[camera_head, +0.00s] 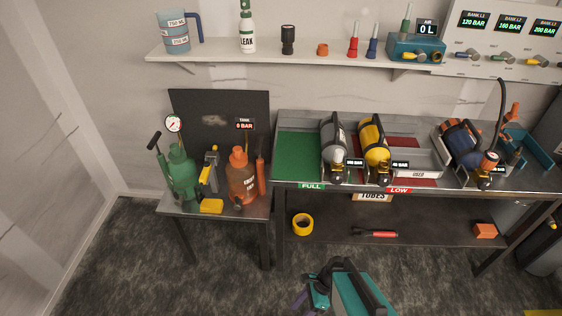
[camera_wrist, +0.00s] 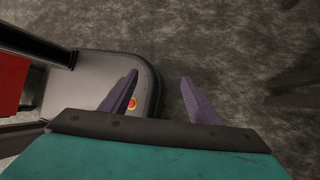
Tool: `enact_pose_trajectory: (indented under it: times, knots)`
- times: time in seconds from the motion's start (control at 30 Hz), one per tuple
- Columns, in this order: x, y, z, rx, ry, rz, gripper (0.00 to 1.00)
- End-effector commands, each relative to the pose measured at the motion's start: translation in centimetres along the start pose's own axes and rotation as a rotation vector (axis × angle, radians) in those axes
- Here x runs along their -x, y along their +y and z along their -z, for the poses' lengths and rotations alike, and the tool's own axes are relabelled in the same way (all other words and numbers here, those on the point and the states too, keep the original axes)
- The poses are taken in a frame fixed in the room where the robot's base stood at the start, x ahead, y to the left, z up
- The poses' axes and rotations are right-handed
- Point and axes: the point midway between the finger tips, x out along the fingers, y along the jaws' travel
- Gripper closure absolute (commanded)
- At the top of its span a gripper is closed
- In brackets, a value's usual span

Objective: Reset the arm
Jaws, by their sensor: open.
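My gripper (camera_wrist: 160,98) shows in the wrist view with its two purple fingers spread apart and nothing between them. It points down toward the dark carpet and the edge of my own base. In the head view my teal arm end and gripper (camera_head: 312,296) are at the bottom centre, in front of the benches and apart from them. The fingers are only partly visible there.
A small table (camera_head: 222,207) with green and orange sprayers stands at left. A longer bench (camera_head: 295,174) holds several cylinders. Its lower shelf (camera_head: 335,233) has yellow tape and a red-black tool. A wall shelf (camera_head: 215,54) is above. The carpet (camera_head: 130,265) at front left is clear.

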Motion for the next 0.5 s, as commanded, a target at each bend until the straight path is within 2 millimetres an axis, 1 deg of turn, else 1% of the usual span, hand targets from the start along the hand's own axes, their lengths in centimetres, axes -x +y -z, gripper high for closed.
enact_pose_trajectory:
  times: [0.03, 0.2, 0.37, 0.5]
  knots:
    - [-0.3, 0.9, 0.5, 0.075, 0.035, -0.025, 0.45]
    - [-0.7, 3.2, 3.0, 0.339, 0.142, -0.111, 0.45]
    - [-0.3, 4.8, 5.4, 0.570, 0.217, -0.196, 0.45]
    - [0.5, 5.7, 7.3, 0.767, 0.268, -0.275, 0.45]
